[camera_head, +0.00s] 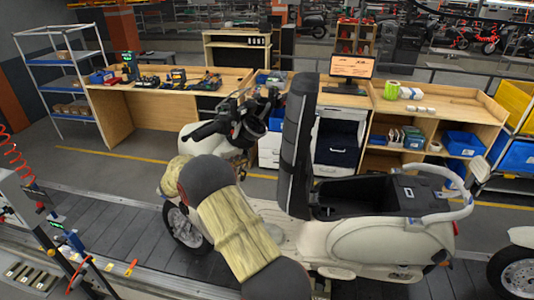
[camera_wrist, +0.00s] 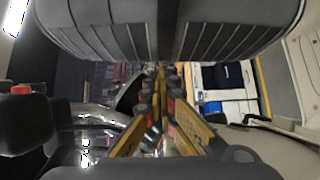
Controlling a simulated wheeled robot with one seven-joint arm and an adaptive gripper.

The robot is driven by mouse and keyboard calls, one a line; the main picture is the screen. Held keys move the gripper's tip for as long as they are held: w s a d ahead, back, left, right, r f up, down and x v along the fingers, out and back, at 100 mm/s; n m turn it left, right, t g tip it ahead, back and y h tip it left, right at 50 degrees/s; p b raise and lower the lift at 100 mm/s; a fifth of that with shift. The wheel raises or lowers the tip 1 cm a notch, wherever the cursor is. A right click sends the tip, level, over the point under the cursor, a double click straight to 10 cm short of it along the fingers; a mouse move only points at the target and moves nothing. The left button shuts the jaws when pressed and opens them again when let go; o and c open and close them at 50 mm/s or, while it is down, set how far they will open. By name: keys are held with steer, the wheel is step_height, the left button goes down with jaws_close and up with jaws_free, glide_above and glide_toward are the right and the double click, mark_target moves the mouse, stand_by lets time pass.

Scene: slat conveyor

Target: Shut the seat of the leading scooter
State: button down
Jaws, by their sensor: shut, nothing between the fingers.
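The cream scooter (camera_head: 385,245) stands on the conveyor with its seat (camera_head: 296,150) raised nearly upright. Its black storage bin (camera_head: 370,195) lies open behind the seat, to the right. In the wrist view the ribbed dark seat (camera_wrist: 110,30) fills the top, close to my gripper (camera_wrist: 165,85). My gripper's yellow and black fingers are together and hold nothing. In the head view my arm reaches across the scooter's front, to the left of the seat; my gripper is hard to tell from the dark handlebar area there. I cannot tell whether it touches the seat.
Another scooter's wheel (camera_head: 518,272) shows at the right edge. The handlebar (camera_head: 215,128) stands close to my arm. Behind the conveyor are a wooden workbench (camera_head: 135,95) with tools, a monitor (camera_head: 354,68) and blue bins (camera_head: 463,143). The slat conveyor (camera_head: 110,230) is bare at the left.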

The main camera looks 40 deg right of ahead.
steer(key=s+d+p, duration=0.3)
steer(key=d+p, duration=0.1)
steer(key=d, duration=0.9)
steer(key=shift+s+f+m+p, duration=0.25)
steer(key=shift+f+m+p, duration=0.05)
steer(key=shift+s+r, duration=0.1)
